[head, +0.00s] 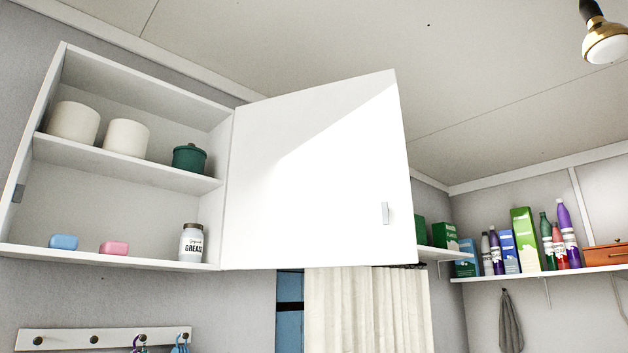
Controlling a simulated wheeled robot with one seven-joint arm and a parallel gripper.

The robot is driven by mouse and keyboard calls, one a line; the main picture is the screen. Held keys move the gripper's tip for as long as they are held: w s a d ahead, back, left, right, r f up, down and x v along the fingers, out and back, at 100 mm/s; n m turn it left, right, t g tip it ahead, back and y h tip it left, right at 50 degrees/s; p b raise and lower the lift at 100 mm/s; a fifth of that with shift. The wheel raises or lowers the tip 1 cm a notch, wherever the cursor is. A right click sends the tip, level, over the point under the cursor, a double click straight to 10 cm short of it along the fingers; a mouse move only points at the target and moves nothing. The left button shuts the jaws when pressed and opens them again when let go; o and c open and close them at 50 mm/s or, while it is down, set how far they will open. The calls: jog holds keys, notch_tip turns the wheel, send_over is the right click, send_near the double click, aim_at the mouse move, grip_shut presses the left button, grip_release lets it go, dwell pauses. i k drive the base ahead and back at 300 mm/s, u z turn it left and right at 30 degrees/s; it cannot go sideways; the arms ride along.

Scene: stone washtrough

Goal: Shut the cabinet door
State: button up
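The white wall cabinet (130,258) hangs at the left of the head view, its front open to me. Its white door (330,190) is hinged on the cabinet's right side and stands wide open, swung out to the right. A small grey handle (385,213) sits near the door's free right edge, low down. My gripper is not in the frame.
In the cabinet are two cream pots (74,121), a green lidded pot (189,158), a blue soap (64,242), a pink soap (114,248) and a grease jar (192,243). A peg rail (65,340) is below. Shelves with bottles (570,235) are right.

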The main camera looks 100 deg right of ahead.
aim_at(311, 170)
jog(key=u, duration=1.15)
jog(key=k, duration=3)
jog(key=z, duration=1.4)
